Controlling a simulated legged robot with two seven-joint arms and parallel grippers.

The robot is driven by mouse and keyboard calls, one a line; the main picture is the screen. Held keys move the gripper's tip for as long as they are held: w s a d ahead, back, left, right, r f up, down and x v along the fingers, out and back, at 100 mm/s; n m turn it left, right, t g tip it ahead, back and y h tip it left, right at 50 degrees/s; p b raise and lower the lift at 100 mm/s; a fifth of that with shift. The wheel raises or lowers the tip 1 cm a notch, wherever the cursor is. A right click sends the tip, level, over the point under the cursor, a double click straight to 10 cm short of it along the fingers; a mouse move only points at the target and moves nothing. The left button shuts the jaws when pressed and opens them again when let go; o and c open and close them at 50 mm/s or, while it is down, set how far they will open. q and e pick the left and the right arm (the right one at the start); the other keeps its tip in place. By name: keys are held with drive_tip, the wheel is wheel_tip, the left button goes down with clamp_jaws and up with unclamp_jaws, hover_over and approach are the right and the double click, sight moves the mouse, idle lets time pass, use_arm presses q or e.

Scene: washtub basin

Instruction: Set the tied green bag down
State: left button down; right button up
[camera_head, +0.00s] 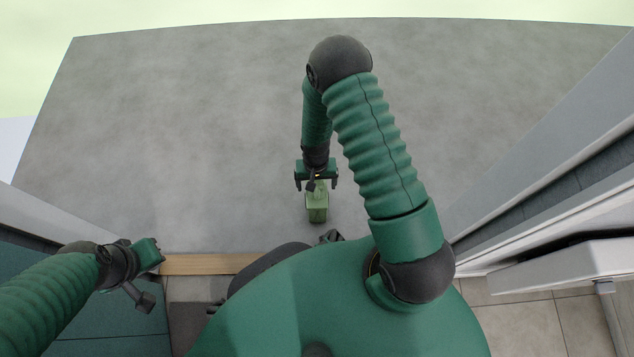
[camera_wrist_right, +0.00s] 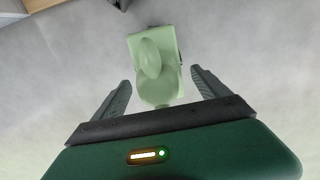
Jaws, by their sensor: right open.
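The tied green bag (camera_head: 317,205) stands on the grey floor in the head view, just below my right gripper (camera_head: 316,183). In the right wrist view the pale green bag (camera_wrist_right: 154,65) lies ahead of and between the spread fingers of my right gripper (camera_wrist_right: 160,95). The fingers are apart, with a visible gap on both sides of the bag. My left gripper (camera_head: 153,254) is at the lower left, away from the bag. Whether its jaws are open is unclear from this angle.
The grey floor (camera_head: 200,130) around the bag is wide and clear. A wooden threshold strip (camera_head: 210,264) runs between it and the tiled floor. White-framed walls or doors stand on both sides, with a white ledge (camera_head: 570,265) at the right.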

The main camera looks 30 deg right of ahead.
wheel_tip(320, 180, up, 12)
drive_tip(key=p, duration=0.8)
drive_tip(key=shift+r+p, duration=0.15)
drive_tip(key=shift+p, duration=0.15)
drive_tip(key=s+a+r+n+t, duration=0.1)
drive_tip(key=s+a+r+n, duration=0.1)
drive_tip(key=r, duration=0.9)
drive_tip(key=s+a+r+n+t, duration=0.1)
drive_tip(key=s+a+r+n, duration=0.2)
drive_tip(key=r, duration=0.8)
drive_tip(key=shift+s+n+t, duration=0.35)
drive_tip(key=shift+n+t, duration=0.05)
drive_tip(key=shift+n, duration=0.1)
